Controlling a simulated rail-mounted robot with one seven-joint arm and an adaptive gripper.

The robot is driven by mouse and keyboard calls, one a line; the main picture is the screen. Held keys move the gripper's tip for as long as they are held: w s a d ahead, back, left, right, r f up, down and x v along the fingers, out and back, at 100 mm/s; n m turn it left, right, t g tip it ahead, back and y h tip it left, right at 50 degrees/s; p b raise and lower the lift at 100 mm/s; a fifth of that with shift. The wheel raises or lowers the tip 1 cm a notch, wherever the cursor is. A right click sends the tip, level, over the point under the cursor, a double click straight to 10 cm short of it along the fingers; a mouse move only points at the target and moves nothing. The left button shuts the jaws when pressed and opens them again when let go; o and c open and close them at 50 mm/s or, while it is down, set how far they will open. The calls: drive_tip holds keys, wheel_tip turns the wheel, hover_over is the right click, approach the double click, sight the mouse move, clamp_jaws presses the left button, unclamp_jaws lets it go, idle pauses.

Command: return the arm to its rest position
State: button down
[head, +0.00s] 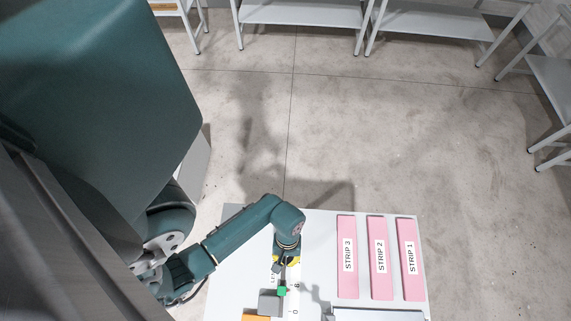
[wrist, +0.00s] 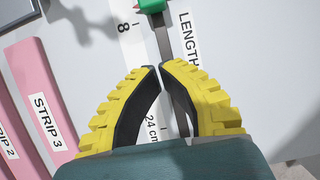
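My arm reaches over the white table (head: 320,225), bent at the elbow with its end pointing down. My gripper (head: 284,268) is above a length scale. In the wrist view its two yellow fingers with black pads (wrist: 160,66) come together at the tips, with only a narrow gap and nothing held that I can see. A dark bar (wrist: 162,38) runs along the scale (wrist: 133,45) and passes behind the fingertips. A green slider (head: 282,291) sits on the bar, ahead of the fingertips and apart from them; it also shows in the wrist view (wrist: 151,5).
Pink strips labelled STRIP 3 (head: 347,285), STRIP 2 (head: 380,287) and STRIP 1 (head: 411,288) lie on the table to the right. A grey block (head: 269,301) and an orange piece (head: 257,318) are near the slider. Shelves (head: 300,13) stand at the back, with clear floor between.

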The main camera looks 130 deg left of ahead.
drive_tip(key=v, duration=0.5)
drive_tip(key=shift+r, duration=0.1)
